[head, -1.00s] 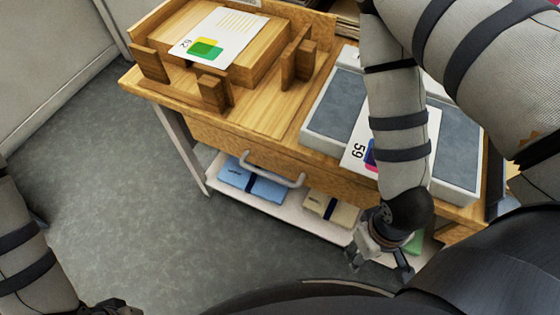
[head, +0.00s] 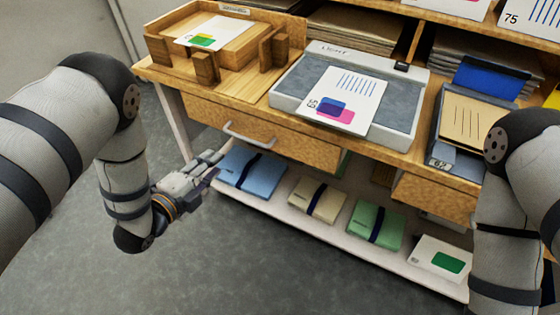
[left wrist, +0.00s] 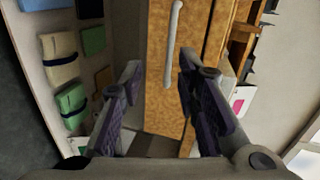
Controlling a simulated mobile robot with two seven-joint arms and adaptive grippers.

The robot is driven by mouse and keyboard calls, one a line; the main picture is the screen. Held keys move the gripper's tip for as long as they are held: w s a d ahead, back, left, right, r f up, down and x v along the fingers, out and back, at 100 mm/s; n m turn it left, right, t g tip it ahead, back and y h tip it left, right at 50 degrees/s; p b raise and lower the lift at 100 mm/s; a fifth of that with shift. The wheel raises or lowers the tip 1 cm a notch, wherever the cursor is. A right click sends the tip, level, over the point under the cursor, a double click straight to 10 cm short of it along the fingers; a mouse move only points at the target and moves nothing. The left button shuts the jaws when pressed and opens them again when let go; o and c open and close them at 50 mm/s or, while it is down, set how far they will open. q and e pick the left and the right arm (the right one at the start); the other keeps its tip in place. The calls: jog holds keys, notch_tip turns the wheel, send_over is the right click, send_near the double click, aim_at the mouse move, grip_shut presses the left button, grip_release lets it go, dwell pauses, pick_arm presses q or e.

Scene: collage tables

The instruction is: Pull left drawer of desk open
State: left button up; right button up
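The desk's left drawer (head: 300,149) has a wooden front that looks flush under the desktop, so it appears closed. Its pale bar handle (head: 248,137) runs along the front. My left gripper (head: 216,163) is in front of and a little below the handle's left end, apart from it. In the left wrist view the gripper's (left wrist: 160,65) two fingers are spread with nothing between them. The handle (left wrist: 173,42) and drawer front (left wrist: 165,103) lie beyond the fingertips. My right arm is at the right edge, and its gripper is out of view.
A lower shelf (head: 300,222) holds blue, tan and green bundles and a card. A light box (head: 402,112) and a wooden stand (head: 240,57) are on the desktop. A right drawer (head: 430,196) is beside the left one. The grey floor in front is clear.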

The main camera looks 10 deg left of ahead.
aim_at(244, 138)
pick_arm(q)
jog(key=shift+m+h, duration=0.4)
jog(key=shift+m, duration=0.3)
jog(key=x, duration=0.4)
jog(key=r+b+x, duration=0.1)
jog(key=x, duration=0.3)
jog(key=b+x, duration=0.1)
jog(key=x, duration=0.4)
jog(key=shift+d+r, duration=0.15)
jog(key=shift+d, duration=0.2)
grip_shut()
pick_arm(e)
jog(key=shift+s+d+f+g, duration=0.1)
jog(key=shift+s+f+g, duration=0.15)
jog(key=shift+s+f, duration=0.5)
jog(key=shift+s+d+f+g, duration=0.1)
jog(key=shift+s+f+g, duration=0.15)
jog(key=shift+s+f, duration=0.4)
jog(key=shift+s+r, duration=0.15)
